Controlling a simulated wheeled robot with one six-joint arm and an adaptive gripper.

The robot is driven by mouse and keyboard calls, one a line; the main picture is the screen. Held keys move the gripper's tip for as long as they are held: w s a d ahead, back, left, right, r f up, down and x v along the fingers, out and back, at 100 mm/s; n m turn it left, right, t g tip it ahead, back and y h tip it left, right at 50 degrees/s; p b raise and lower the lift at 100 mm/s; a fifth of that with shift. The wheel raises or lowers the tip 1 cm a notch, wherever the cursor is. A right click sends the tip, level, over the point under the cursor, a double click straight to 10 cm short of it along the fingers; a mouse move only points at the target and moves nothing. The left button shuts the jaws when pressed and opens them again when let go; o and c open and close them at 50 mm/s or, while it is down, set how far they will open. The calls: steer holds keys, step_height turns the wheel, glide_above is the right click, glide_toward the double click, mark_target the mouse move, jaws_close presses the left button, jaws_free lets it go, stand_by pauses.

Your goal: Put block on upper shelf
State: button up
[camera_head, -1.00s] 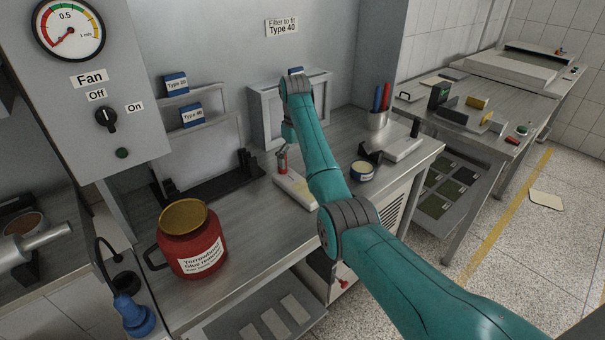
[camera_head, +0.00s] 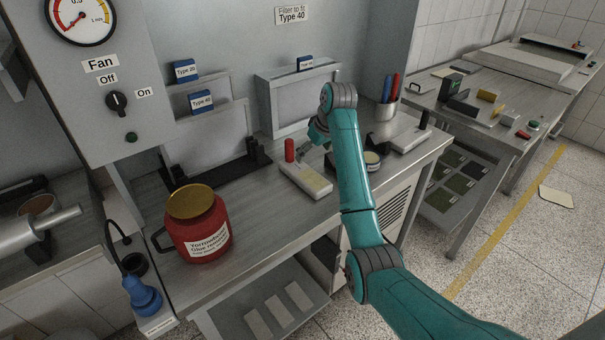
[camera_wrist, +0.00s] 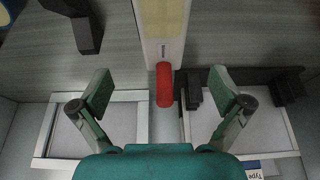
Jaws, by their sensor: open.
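My gripper (camera_head: 312,146) is above the back of the bench, behind a pale flat-topped block (camera_head: 308,181) with an upright red knob (camera_head: 289,150). In the wrist view my gripper (camera_wrist: 160,92) has its two fingers wide apart and nothing between them is gripped. The red knob (camera_wrist: 165,84) shows between the fingers, with the pale block (camera_wrist: 163,25) beyond it. A lower shelf (camera_head: 226,318) under the bench holds several pale slabs (camera_head: 276,312). I cannot tell which shelf is the upper one.
A red glue pot (camera_head: 203,238) stands at the bench's front left. A black-based rack (camera_head: 220,183) and a grey framed panel (camera_head: 293,100) stand behind. A second table (camera_head: 505,113) stands farther right.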

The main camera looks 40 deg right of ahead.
mark_target(303, 171)
steer(key=x, duration=1)
steer(key=shift+w+a+f, duration=0.1)
steer(key=shift+w+a, duration=0.1)
steer(key=c, duration=1.7)
steer(key=shift+o, duration=0.2)
step_height(303, 171, up, 9)
steer(key=shift+r, duration=0.1)
steer(key=shift+s+r, duration=0.15)
steer(key=shift+r, duration=0.25)
